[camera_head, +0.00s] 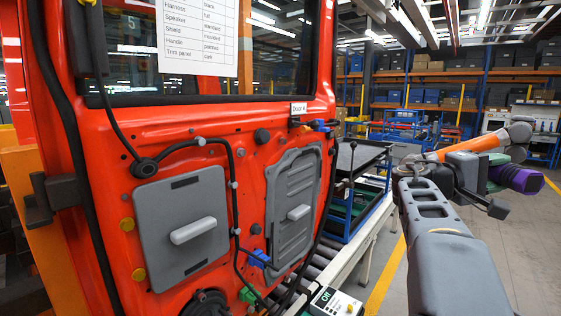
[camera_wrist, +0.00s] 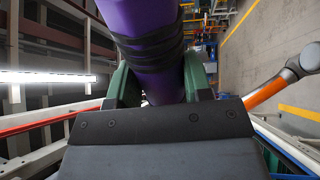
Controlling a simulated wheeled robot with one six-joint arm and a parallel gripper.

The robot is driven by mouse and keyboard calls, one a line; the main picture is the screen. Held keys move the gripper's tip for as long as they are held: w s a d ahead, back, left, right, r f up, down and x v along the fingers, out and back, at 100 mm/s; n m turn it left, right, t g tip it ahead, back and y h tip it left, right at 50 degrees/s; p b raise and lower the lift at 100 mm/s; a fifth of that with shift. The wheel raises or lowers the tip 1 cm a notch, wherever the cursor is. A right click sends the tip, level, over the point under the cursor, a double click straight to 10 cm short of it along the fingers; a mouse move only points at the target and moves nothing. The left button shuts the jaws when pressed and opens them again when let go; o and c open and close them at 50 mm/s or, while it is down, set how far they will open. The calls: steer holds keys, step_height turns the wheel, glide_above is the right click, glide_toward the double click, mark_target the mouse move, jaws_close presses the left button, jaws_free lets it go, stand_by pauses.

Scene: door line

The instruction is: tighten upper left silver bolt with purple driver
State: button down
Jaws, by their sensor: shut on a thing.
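A purple driver (camera_head: 522,179) is held off to the right in the head view, well away from the door. In the wrist view the purple driver (camera_wrist: 155,18), with dark bands, sits between green fingers. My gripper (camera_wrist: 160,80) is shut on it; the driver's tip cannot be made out. The orange-red door (camera_head: 250,115) fills the left of the head view. It carries yellow bolts (camera_head: 127,224) at the lower left and dark round plugs (camera_head: 262,136).
A grey panel with a handle (camera_head: 183,228) and a ribbed grey cover (camera_head: 296,200) are on the door, with black cable around them. A conveyor (camera_head: 362,222) and blue cart stand behind. A control box (camera_head: 335,301) is below. Floor at right is open.

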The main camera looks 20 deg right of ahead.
stand_by(0.4)
steer(key=shift+s+d+b, duration=0.35)
steer(key=shift+s+d, duration=0.05)
steer(key=shift+s, duration=0.25)
steer(key=shift+s+d+b, duration=0.3)
steer(key=shift+s+d, duration=0.2)
steer(key=shift+s, duration=0.25)
steer(key=shift+s+d+b, duration=0.3)
steer(key=shift+s+d, duration=0.25)
steer(key=shift+s, duration=0.25)
steer(key=shift+s+d+b, duration=0.3)
steer(key=shift+s+d, duration=0.2)
steer(key=shift+s, duration=0.25)
